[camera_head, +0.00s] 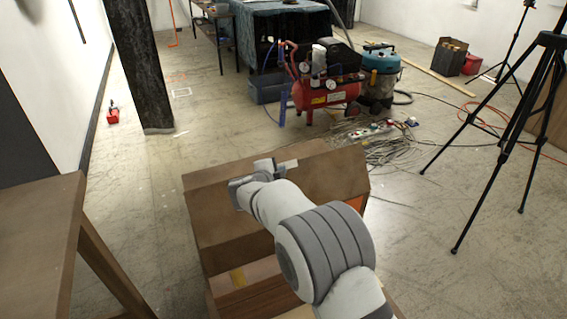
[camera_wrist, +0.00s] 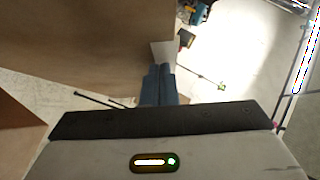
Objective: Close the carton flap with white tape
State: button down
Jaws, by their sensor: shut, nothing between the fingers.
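The brown carton (camera_head: 205,258) stands open in front of me in the head view. Its far flap (camera_head: 325,175) stands raised and tilted, with a piece of white tape (camera_head: 288,165) at its top edge. My gripper (camera_head: 264,166) is at the top edge of this flap, just left of the tape. In the wrist view my blue-grey fingers (camera_wrist: 158,84) are together and empty, with the white tape (camera_wrist: 163,52) just beyond their tips. The flap (camera_wrist: 80,40) fills the upper left there. I cannot tell whether the fingers touch it. My arm hides part of the carton.
A brown table (camera_head: 40,225) stands close on the left. A black tripod (camera_head: 515,110) stands right, and a red compressor (camera_head: 325,95) with loose cables lies beyond. The floor left of the carton is clear.

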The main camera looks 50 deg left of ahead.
jog(key=shift+w+a+f+p, duration=0.15)
jog(key=shift+w+a+p, duration=0.2)
jog(key=shift+a+p, duration=0.4)
jog(key=w+a+f+b, duration=0.1)
jog(key=a+f+b, duration=0.3)
jog(key=a+f, duration=0.3)
jog(key=shift+f, duration=0.5)
jog(key=shift+d+r+p, duration=0.25)
jog(key=shift+d+p, duration=0.05)
jog(key=shift+p, duration=0.25)
jog(key=shift+s+d+p, duration=0.1)
jog(key=shift+d+p, duration=0.4)
jog(key=shift+p, duration=0.5)
